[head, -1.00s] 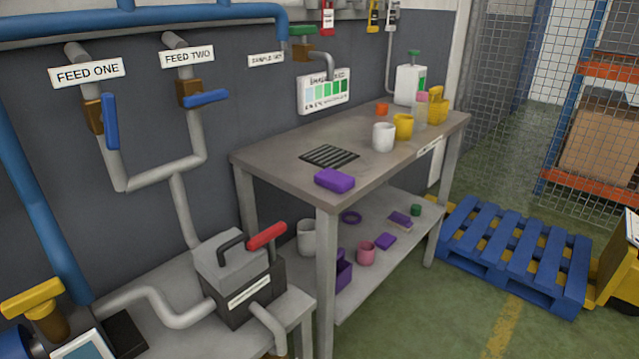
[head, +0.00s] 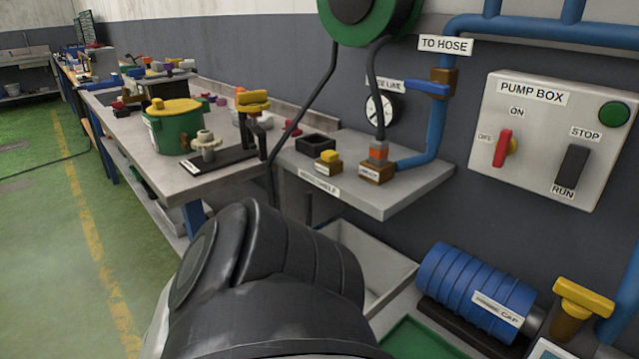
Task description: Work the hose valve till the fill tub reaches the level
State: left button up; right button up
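A valve with a blue lever (head: 428,88) and a brown body (head: 443,78) sits on the blue pipe under the "TO HOSE" sign (head: 446,45). Its lever points left, across the upright pipe. A pale open-topped tub (head: 392,262) stands below the wall shelf, partly hidden by my arm. I cannot tell whether it is the fill tub, and no water level shows. A dark arm link of mine fills the lower middle. Neither of my grippers shows.
The pump box (head: 548,150) has a red lever, a black switch and a green button. A green hose reel (head: 368,18) hangs above the shelf (head: 400,200). A blue ribbed cylinder (head: 470,285) lies at lower right. A green pot (head: 178,128) stands on the left bench. Green floor is clear at left.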

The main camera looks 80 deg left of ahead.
aim_at(437, 88)
jog(key=u, duration=2.35)
jog(key=k, duration=0.45)
